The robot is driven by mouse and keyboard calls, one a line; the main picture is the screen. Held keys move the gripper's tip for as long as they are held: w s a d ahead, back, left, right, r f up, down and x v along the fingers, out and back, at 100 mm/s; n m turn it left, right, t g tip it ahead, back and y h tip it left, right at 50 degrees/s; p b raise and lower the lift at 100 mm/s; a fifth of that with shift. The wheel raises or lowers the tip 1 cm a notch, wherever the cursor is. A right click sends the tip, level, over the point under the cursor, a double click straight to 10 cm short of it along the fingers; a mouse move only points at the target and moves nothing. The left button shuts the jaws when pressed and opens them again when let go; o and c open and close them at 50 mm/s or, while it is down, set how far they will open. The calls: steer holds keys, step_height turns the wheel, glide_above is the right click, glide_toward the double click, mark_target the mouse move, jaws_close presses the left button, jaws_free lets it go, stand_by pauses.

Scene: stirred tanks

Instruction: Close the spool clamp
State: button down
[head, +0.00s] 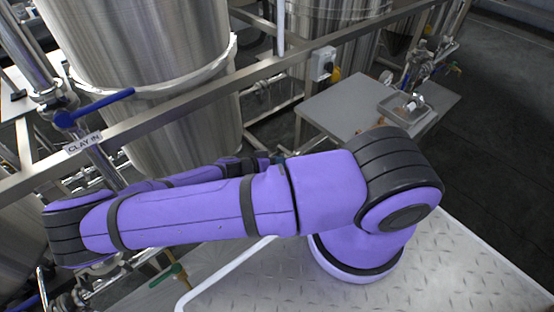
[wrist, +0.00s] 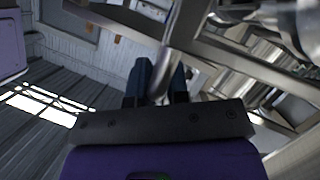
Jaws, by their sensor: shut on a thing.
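In the wrist view, the two dark blue fingers of my gripper (wrist: 158,84) stand one on each side of a shiny metal bar (wrist: 162,88). The gripper is shut on this bar, which runs up and to the right out of the fingers. I cannot tell whether the bar belongs to the spool clamp. In the head view, my purple arm hides most of the gripper, and only a dark part of the wrist shows behind the arm. I cannot make out the spool clamp in either view.
A large steel tank (head: 140,50) stands behind a steel frame rail (head: 190,97). A blue-handled valve (head: 95,105) sits near a "CLAY IN" label (head: 84,143). A grey table (head: 345,105) bears a small metal tray (head: 405,108). Dark floor (head: 490,130) is clear at the right.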

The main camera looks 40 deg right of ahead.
steer(key=shift+s, duration=0.1)
stand_by(0.3)
steer(key=c, duration=1.2)
jaws_free()
steer(key=shift+o, duration=0.2)
steer(key=shift+r, duration=0.25)
steer(key=r, duration=0.1)
steer(key=s+r, duration=0.1)
steer(key=r, duration=0.1)
steer(key=shift+a, duration=0.2)
steer(key=s+a, duration=0.2)
steer(key=s, duration=0.5)
steer(key=s+a+r, duration=0.1)
steer(key=s, duration=0.6)
steer(key=shift+s+a+r, duration=0.25)
steer(key=shift+a, duration=0.15)
